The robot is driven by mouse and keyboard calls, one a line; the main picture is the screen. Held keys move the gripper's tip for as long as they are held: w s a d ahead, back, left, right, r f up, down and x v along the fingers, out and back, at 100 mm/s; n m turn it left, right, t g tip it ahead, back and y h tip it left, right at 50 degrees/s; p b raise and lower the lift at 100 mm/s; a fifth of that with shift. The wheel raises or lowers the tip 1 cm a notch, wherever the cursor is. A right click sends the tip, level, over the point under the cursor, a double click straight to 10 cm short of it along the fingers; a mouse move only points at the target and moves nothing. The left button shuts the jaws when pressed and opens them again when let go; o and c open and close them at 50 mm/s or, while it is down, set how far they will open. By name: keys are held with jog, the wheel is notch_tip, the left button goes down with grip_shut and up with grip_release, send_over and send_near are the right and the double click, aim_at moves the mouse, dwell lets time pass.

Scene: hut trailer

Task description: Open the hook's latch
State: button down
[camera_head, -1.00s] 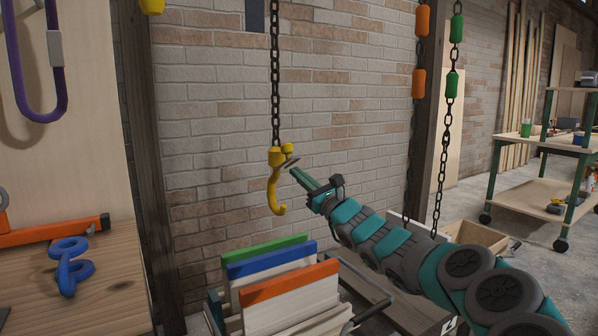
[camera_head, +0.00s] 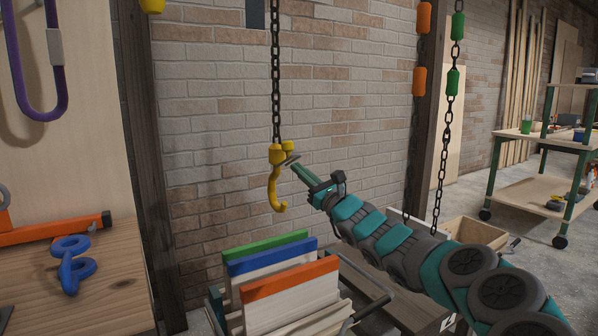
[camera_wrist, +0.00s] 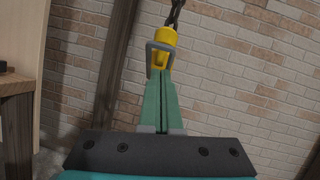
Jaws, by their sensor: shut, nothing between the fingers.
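The yellow hook (camera_head: 274,185) hangs on a dark chain (camera_head: 275,80) in front of the brick wall, its tip curving to the right. Its small grey latch (camera_head: 290,160) sticks out to the right near the top of the hook. My gripper (camera_head: 295,167) is shut and empty, with its green fingertips at or very near the latch; I cannot tell if they touch. In the wrist view the fingers (camera_wrist: 160,85) point at the grey looped latch (camera_wrist: 148,58), with the yellow hook top (camera_wrist: 164,40) behind. The lower hook is hidden there.
Below the hook stands a holder with boards edged green, blue and orange (camera_head: 290,278). A wooden bench (camera_head: 80,290) with a blue object (camera_head: 71,264) is at left. Chains with orange and green sleeves (camera_head: 453,82) hang at right.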

jog(key=w+f+b+v, duration=0.1)
jog(key=b+v, duration=0.2)
jog(key=v, duration=1)
jog(key=s+a+r+n+g+y, duration=0.4)
jog(key=s+a+n+g, duration=0.5)
jog(key=s+a+n, duration=0.4)
jog(key=s+a+f+n+g+h, duration=0.2)
jog(key=s+f+n+g, duration=0.15)
jog(key=s, duration=0.45)
jog(key=s+a+f+n+g+h, duration=0.1)
jog(key=s+a+f+n+g, duration=0.1)
jog(key=s+f+n, duration=0.35)
jog(key=s+d+f+n+g+h, duration=0.1)
jog(key=s+d+f+h, duration=0.35)
jog(key=s+f, duration=0.3)
jog(key=s+d+f+n+g+h, duration=0.2)
jog(key=s+d+f+h, duration=0.25)
jog(key=s+f, duration=0.3)
jog(key=s+d+f+h, duration=0.3)
jog(key=s+d, duration=0.1)
jog(key=d, duration=0.5)
jog(key=s+d+f+h, duration=0.3)
jog(key=s+d+f, duration=0.1)
jog(key=d, duration=0.5)
jog(key=shift+s+g+h, duration=0.2)
jog(key=shift+g+h, duration=0.15)
jog(key=shift+h, duration=0.05)
